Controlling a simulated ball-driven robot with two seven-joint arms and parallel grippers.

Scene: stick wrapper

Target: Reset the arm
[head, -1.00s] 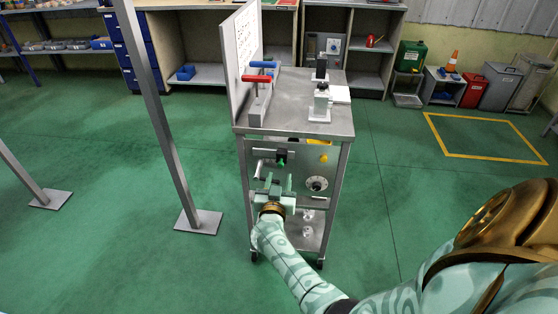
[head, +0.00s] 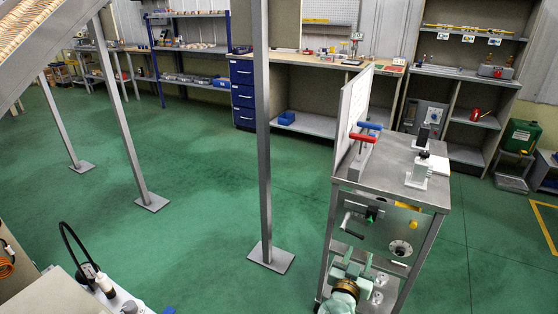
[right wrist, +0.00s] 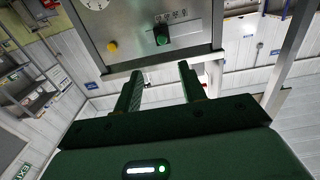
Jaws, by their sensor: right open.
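My right gripper (head: 352,264) is low in front of the metal cart's front panel in the head view. In the right wrist view its two fingers (right wrist: 160,90) stand apart with nothing between them. In the head view the switch (head: 373,214) is above the gripper. My left gripper is not in view.
The cart's top (head: 385,168) carries a white board (head: 355,108), red and blue handled tools (head: 366,134) and small devices (head: 419,171). A grey post (head: 262,130) stands left of the cart. Green floor (head: 210,190) is open farther left. Shelves (head: 465,75) line the back.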

